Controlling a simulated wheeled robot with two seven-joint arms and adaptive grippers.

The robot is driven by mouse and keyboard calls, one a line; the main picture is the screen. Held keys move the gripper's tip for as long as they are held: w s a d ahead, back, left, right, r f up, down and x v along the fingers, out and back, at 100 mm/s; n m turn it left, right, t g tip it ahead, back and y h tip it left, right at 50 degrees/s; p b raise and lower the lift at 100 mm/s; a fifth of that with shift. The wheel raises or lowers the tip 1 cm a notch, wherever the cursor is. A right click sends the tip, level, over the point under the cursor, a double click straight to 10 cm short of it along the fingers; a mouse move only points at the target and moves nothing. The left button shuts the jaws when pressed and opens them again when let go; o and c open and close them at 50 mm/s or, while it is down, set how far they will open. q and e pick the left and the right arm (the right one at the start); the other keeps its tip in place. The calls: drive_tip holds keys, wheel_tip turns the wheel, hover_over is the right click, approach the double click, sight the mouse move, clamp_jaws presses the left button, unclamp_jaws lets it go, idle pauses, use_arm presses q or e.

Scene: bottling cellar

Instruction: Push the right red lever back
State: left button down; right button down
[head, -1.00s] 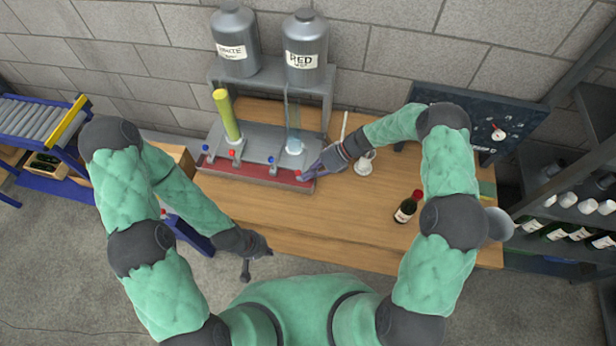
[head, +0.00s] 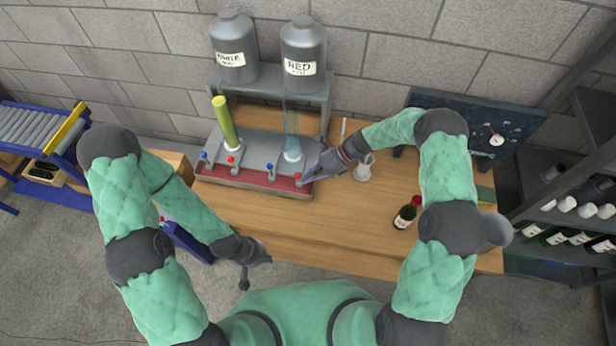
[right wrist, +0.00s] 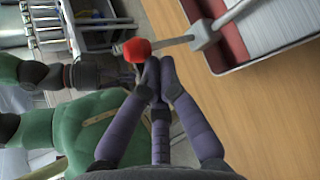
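The right red lever is a round red knob (head: 298,176) at the right end of the filler's front edge; in the right wrist view the knob (right wrist: 137,50) sits on a thin grey rod joined to a grey block. My right gripper (head: 308,176) is right at this knob. In the wrist view the fingertips (right wrist: 159,72) are drawn together, empty, beside the knob; whether they touch it I cannot tell. A second red knob (head: 230,160) sits further left on the filler. My left gripper (head: 262,258) hangs off the table's front edge; its finger opening is unclear.
Blue knobs (head: 271,167) sit between and beside the red ones. Grey WHITE and RED tanks (head: 303,55) stand behind. A clear glass vessel (head: 364,168) stands right of my right gripper, and a dark bottle (head: 405,215) further right. The table's front middle (head: 325,225) is free.

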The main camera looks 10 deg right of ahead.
drive_tip(key=shift+r+p, duration=0.4)
drive_tip(key=shift+r, duration=0.4)
wheel_tip(320, 180, up, 10)
idle(0.4)
idle(0.4)
